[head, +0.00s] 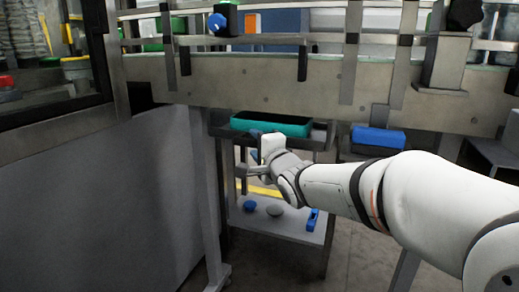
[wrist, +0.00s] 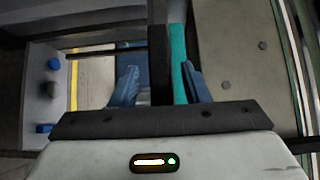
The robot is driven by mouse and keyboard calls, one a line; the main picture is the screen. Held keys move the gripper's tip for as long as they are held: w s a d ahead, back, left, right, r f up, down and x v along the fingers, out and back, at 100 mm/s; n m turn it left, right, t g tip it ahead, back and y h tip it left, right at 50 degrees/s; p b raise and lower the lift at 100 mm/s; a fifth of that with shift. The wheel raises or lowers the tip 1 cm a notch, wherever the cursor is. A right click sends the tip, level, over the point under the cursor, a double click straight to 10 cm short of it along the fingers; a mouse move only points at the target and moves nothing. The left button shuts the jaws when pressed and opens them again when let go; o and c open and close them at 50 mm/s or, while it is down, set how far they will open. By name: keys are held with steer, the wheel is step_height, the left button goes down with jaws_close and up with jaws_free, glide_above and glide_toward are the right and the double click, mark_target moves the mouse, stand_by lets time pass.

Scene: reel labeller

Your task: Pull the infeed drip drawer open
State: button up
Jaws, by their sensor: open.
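In the wrist view my gripper (wrist: 160,85) is open, with one bluish finger on each side of a dark bar (wrist: 158,50) that looks like the drawer's front edge or handle. I cannot tell whether the fingers touch the bar. Nothing is held.
A low shelf (head: 290,230) with small blue and grey items lies below the drawer. A grey cabinet panel (head: 130,200) stands at left. The floor right of the shelf looks clear.

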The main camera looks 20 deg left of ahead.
steer(key=shift+w+a, duration=0.35)
steer(key=shift+c, duration=0.2)
jaws_close()
